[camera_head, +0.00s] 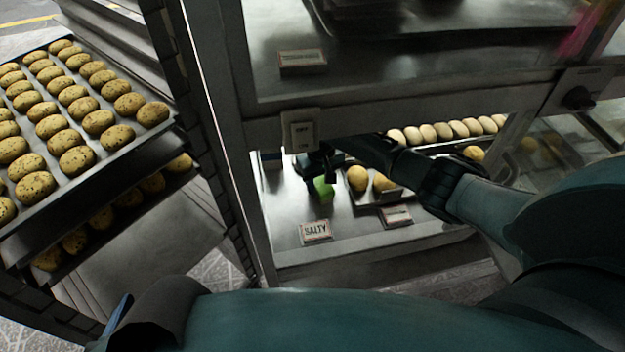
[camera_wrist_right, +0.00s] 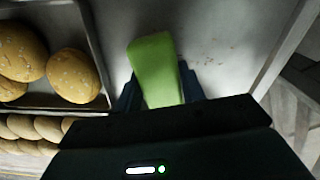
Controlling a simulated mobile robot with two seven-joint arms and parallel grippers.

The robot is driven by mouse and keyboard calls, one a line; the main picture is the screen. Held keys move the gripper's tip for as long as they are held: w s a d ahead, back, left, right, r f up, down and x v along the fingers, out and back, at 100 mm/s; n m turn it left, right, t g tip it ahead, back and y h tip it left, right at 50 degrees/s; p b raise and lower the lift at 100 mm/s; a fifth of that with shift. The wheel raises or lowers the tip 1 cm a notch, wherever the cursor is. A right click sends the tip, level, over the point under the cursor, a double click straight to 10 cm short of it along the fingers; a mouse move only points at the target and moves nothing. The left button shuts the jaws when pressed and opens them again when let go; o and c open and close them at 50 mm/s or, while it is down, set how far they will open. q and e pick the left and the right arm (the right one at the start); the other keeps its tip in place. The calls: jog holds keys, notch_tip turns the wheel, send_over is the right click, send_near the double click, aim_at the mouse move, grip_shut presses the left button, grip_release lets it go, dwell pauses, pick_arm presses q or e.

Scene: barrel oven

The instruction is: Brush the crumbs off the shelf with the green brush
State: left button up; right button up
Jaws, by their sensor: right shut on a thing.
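The green brush (camera_head: 323,187) is in my right gripper (camera_head: 318,165), low over the left part of the metal shelf (camera_head: 285,215) inside the display case. In the right wrist view the brush (camera_wrist_right: 156,68) sticks out between the dark fingers, which are shut on it. I cannot tell if the brush touches the shelf. A few small dark specks, which look like crumbs (camera_wrist_right: 212,58), lie on the shelf (camera_wrist_right: 235,30) to the right of the brush in the wrist view. My left gripper is not seen.
A tray of buns (camera_head: 357,178) stands right of the brush, with more rolls (camera_head: 445,130) behind. A "SALTY" sign (camera_head: 316,231) stands near the front edge. A cookie rack (camera_head: 80,130) stands left.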

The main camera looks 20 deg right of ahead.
aim_at(285, 203)
jog(key=shift+s+d+p, duration=0.15)
jog(key=shift+d+p, duration=0.05)
jog(key=shift+d, duration=0.45)
jog(key=shift+s+d+p, duration=0.15)
jog(key=shift+d+p, duration=0.05)
jog(key=shift+d, duration=0.4)
jog(key=shift+s+a+r+p, duration=0.2)
jog(key=shift+s+p, duration=0.3)
jog(key=shift+p, duration=0.45)
jog(key=shift+s+a+f+p, duration=0.1)
jog(key=shift+s+p, duration=0.2)
jog(key=shift+p, duration=0.05)
jog(key=shift+w+a+f, duration=0.1)
jog(key=shift+w+a, duration=0.05)
jog(key=shift+a, duration=0.45)
jog(key=shift+w+a+f+b, duration=0.1)
jog(key=shift+w+a+b, duration=0.1)
jog(key=shift+a, duration=1.1)
jog(key=shift+w+a+b, duration=0.15)
jog(key=shift+w+a, duration=0.05)
jog(key=shift+a, duration=1.05)
jog(key=shift+w+a+b, duration=0.2)
jog(key=shift+a, duration=0.75)
jog(key=shift+w+a+b, duration=0.15)
jog(key=shift+a+b, duration=0.1)
jog(key=shift+a, duration=0.65)
jog(key=shift+w+a+b, duration=0.2)
jog(key=shift+a, duration=0.75)
jog(key=shift+d, duration=0.1)
